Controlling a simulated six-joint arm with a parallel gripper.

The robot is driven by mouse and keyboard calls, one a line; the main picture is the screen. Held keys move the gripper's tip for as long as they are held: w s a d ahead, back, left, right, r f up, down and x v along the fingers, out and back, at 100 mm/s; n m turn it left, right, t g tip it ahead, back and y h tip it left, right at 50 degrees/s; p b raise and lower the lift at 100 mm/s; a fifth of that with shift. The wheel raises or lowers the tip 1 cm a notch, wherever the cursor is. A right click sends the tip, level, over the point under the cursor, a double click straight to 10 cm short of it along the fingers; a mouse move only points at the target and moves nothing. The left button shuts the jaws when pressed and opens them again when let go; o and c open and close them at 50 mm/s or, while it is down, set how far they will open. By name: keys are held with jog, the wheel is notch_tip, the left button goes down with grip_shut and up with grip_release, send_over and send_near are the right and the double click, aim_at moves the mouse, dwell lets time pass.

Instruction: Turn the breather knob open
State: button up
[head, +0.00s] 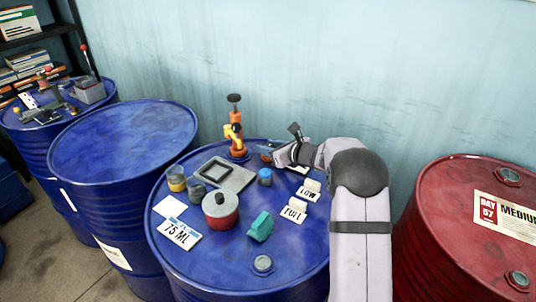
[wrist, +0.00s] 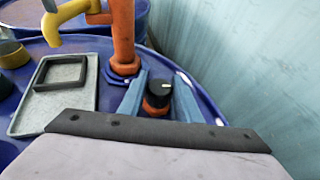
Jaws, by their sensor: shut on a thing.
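The breather knob (wrist: 159,88) is black with a pale mark on its top and sits on an orange-red base in the wrist view. The mark points to the right in that view. My gripper (wrist: 160,92) has its two blue-grey fingers on either side of the knob and is shut on it. In the head view my gripper (head: 272,153) is at the back of the middle blue drum, right of the orange pump (head: 235,137) with its yellow spout. The knob is not clear in the head view.
The blue drum top (head: 285,283) also holds a grey tray (head: 242,180), a red pot (head: 221,218), a teal block (head: 261,227), small jars, a blue cap (head: 265,176), LOW and FULL signs and a 75 ML card (head: 180,233). A red drum (head: 450,200) stands at right.

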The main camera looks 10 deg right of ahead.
jog(key=m+h+b, duration=0.1)
jog(key=b, duration=0.2)
jog(key=m+t+h+b, duration=0.1)
jog(key=b, duration=0.3)
jog(key=m+h+b, duration=0.1)
jog(key=h+b, duration=0.1)
jog(key=b, duration=0.1)
jog(key=shift+f+m+b, duration=0.25)
jog(key=shift+m+b, duration=0.05)
jog(key=m+h+b, duration=0.1)
jog(key=b, duration=0.1)
jog(key=m+h+b, duration=0.1)
jog(key=b, duration=0.1)
jog(key=shift+r+t+h+b, duration=0.2)
jog(key=shift+t+h+b, duration=0.1)
jog(key=shift+r+m+h+b, duration=0.15)
jog(key=shift+m+h+b, duration=0.65)
jog(key=shift+b, duration=0.05)
jog(key=shift+r, duration=0.1)
jog(key=o, duration=1.1)
jog(key=shift+c, duration=0.2)
jog(key=shift+v, duration=3.6)
